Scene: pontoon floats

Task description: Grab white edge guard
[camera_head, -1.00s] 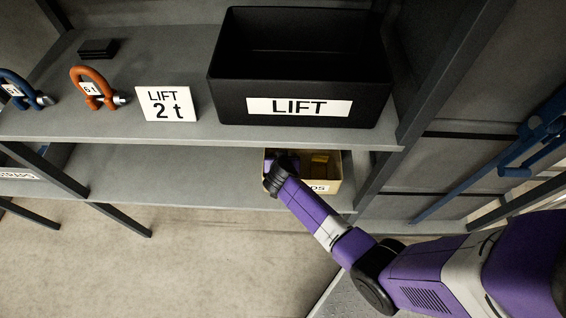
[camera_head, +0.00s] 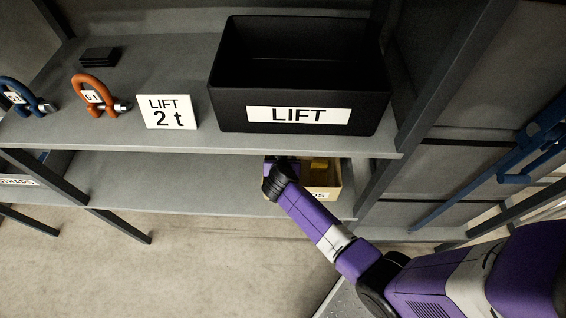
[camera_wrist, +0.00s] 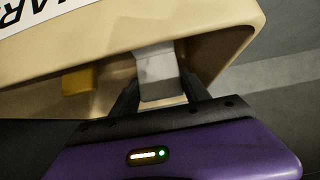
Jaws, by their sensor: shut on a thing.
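The white edge guard (camera_wrist: 157,68) is a pale block between the two dark fingers of my gripper (camera_wrist: 160,92) in the wrist view. My gripper is shut on it, at the open side of a cream-coloured bin (camera_wrist: 215,40). In the head view my gripper (camera_head: 277,172) is at the left part of the same bin (camera_head: 333,178) on the lower shelf. The guard is hidden there behind my wrist. A yellow piece (camera_wrist: 79,79) lies in the bin, and it also shows in the head view (camera_head: 319,163).
The upper shelf (camera_head: 215,143) is close above the bin. It bears a black LIFT crate (camera_head: 300,115), a LIFT 2 t sign (camera_head: 166,112), an orange shackle (camera_head: 100,95) and a blue shackle (camera_head: 25,98). The lower shelf (camera_head: 170,175) is clear left of the bin. A shelf post stands at right.

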